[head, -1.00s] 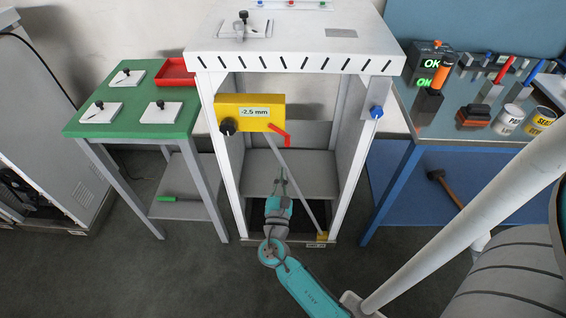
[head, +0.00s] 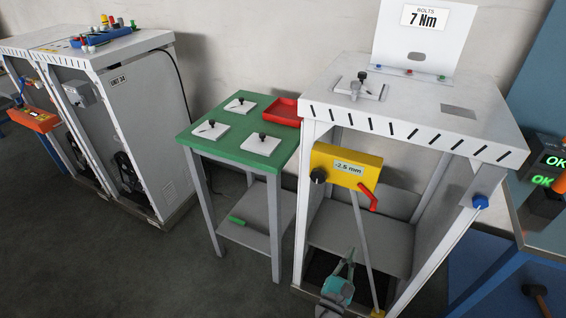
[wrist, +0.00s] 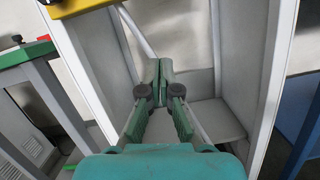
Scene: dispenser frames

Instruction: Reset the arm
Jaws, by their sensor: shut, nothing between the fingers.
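My gripper (head: 347,265) is low in front of the open white dispenser frame (head: 312,225) in the head view. In the wrist view my gripper (wrist: 158,75) has its green fingers together with nothing between them, pointing into the open frame. The frame's grey inner shelf (head: 375,245) and a slanted grey rod (head: 362,240) are close by; I cannot tell whether the gripper touches either. A yellow box (head: 336,157) marked "-2.5 mm", with a black knob and a red lever (head: 369,198), sits on the frame above the gripper.
A green table (head: 232,152) with white plates and a red tray (head: 285,110) stands left of the frame. Grey cabinets (head: 140,140) are further left. A blue bench (head: 480,270) is at the right. Floor (head: 240,285) is clear in front of the green table.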

